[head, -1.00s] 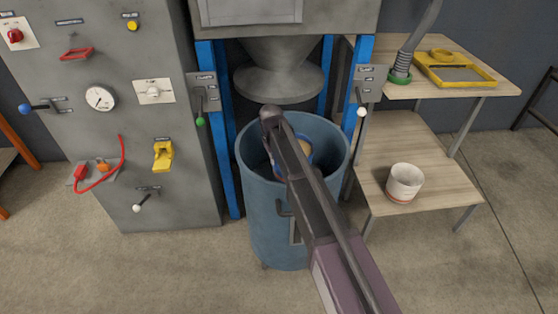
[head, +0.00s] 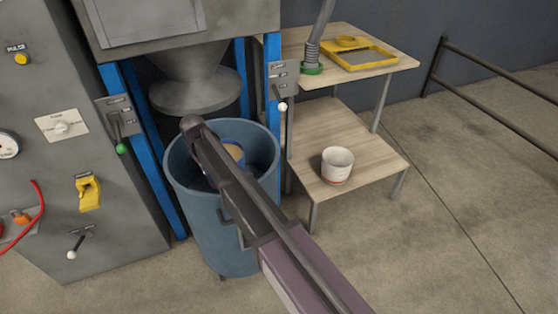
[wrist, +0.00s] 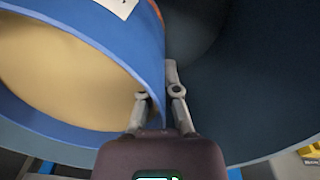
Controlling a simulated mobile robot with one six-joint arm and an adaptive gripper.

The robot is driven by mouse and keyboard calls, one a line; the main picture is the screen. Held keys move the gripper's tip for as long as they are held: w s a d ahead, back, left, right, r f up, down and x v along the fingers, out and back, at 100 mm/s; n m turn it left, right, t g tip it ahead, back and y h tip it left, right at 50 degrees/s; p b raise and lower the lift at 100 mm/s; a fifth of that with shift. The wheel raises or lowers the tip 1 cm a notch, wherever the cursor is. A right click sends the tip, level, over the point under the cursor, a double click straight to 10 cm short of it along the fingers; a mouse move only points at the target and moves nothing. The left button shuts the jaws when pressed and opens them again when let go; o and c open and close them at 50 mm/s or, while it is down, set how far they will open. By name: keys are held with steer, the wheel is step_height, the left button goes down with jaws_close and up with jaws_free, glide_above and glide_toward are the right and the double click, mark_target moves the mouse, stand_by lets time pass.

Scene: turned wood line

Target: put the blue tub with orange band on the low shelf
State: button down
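The blue tub with a tan inside (head: 233,152) is inside the large blue bin (head: 220,245), mostly hidden by my arm and the bin's rim. In the wrist view the tub (wrist: 155,50) fills the left side, with its open mouth facing left; a bit of orange and a white label show at the top. My gripper (wrist: 160,92) has one finger on each side of the tub's wall at the rim and appears shut on it. The low shelf (head: 315,130) is the lower wooden board of the stand, right of the bin.
A white bucket (head: 337,165) stands near the low shelf's front; bare board lies behind and left of it. The upper board (head: 390,62) holds a yellow tray (head: 362,55) and a hose (head: 313,50). A hopper (head: 195,90) hangs over the bin. A rail (head: 490,70) stands at right.

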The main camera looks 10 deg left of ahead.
step_height(320, 180, up, 45)
steer(key=p, duration=4.4)
steer(key=shift+p, duration=0.35)
steer(key=shift+s, duration=0.25)
